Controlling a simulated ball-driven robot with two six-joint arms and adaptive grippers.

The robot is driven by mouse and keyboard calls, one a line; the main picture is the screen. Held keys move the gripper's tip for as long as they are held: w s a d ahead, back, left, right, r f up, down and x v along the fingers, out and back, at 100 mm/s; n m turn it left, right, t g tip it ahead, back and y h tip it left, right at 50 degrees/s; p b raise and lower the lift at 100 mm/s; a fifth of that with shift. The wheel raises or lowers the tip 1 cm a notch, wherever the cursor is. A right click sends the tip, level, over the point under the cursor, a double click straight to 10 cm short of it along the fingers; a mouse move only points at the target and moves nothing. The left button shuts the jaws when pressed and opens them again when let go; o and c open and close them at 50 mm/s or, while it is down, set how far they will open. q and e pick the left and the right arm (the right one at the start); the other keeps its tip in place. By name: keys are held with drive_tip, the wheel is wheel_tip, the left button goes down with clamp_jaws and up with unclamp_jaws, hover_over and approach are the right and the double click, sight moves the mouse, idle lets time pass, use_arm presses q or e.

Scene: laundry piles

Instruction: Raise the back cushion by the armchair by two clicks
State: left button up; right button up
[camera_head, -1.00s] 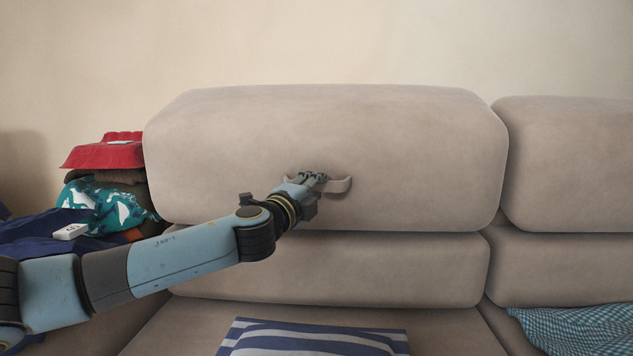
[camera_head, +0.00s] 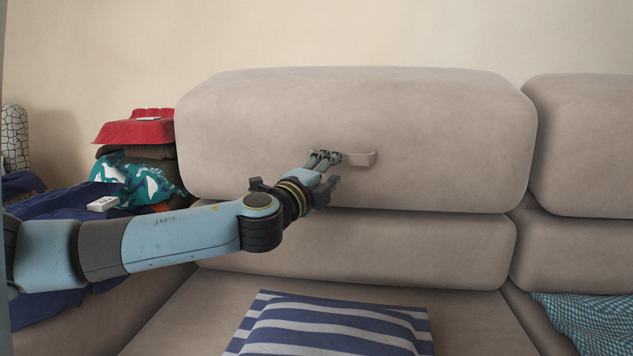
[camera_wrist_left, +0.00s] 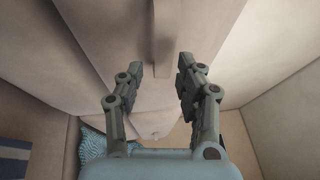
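The beige back cushion (camera_head: 430,125) with a strap handle (camera_head: 360,158) fills the middle of the head view, above a lower back section (camera_head: 420,245). My left gripper (camera_head: 325,158) is at the left part of the strap, its fingers partly hiding it. In the left wrist view, the fingers of my left gripper (camera_wrist_left: 161,68) are spread apart, with the strap (camera_wrist_left: 163,35) running between the tips and a gap on each side. My right gripper is not in view. No armchair can be clearly made out.
A clothes pile with a red item (camera_head: 138,130), teal patterned cloth (camera_head: 150,182) and dark blue cloth (camera_head: 60,210) lies left. A striped pillow (camera_head: 335,325) and a checked blue cloth (camera_head: 590,318) lie on the seat. Another back cushion (camera_head: 585,140) stands close at right.

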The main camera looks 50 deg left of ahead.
use_arm(q)
drive_tip(key=v, duration=0.7)
drive_tip(key=shift+s, duration=0.35)
drive_tip(key=shift+d+f, duration=0.1)
drive_tip(key=shift+d, duration=0.05)
